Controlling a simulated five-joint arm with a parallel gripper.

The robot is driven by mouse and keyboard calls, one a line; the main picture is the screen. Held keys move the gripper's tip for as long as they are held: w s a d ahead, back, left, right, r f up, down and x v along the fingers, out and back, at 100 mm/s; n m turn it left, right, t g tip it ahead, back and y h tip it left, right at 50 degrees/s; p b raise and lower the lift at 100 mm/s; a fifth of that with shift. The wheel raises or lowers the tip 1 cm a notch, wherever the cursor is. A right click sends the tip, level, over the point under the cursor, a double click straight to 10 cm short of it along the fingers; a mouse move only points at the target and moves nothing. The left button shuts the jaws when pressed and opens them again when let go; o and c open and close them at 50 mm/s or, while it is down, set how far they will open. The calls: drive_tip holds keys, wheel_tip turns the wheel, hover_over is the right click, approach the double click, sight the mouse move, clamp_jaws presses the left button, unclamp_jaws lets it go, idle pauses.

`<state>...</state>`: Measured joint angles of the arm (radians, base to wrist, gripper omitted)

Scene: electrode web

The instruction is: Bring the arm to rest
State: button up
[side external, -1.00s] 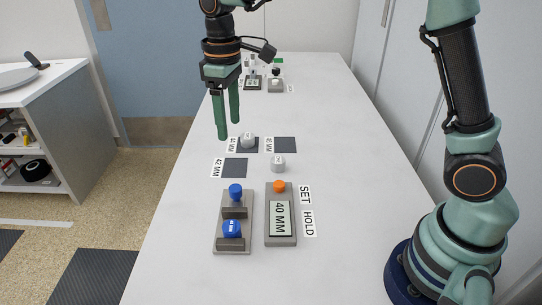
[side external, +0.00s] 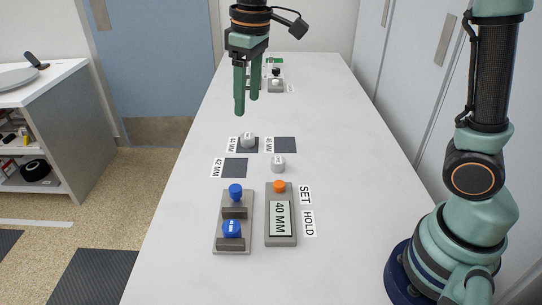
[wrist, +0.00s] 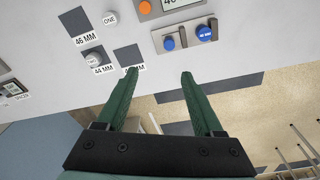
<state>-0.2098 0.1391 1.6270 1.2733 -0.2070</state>
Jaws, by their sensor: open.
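My gripper (side external: 246,108) hangs in the air above the white table (side external: 330,130), its two green fingers pointing down. In the wrist view my gripper (wrist: 158,72) has its fingers apart with nothing between them. One white knob-like piece (side external: 248,139) sits on the dark square labelled 44 MM. Another white piece, marked ONE in the wrist view (wrist: 110,18), stands on the bare table (side external: 278,161).
Dark squares for 42 MM (side external: 235,168) and 46 MM (side external: 285,145) are bare. Nearer are a grey holder with two blue knobs (side external: 234,212) and a box reading 40 MM (side external: 281,222) with an orange button. More devices (side external: 275,86) stand at the far end. A white shelf unit (side external: 50,130) is left.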

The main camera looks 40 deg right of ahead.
drive_tip(key=s+d+f+m+t, duration=0.2)
drive_tip(key=s+d+m+t, duration=0.2)
drive_tip(key=s+d, duration=0.4)
drive_tip(key=s, duration=0.4)
drive_tip(key=shift+s+d+m, duration=0.4)
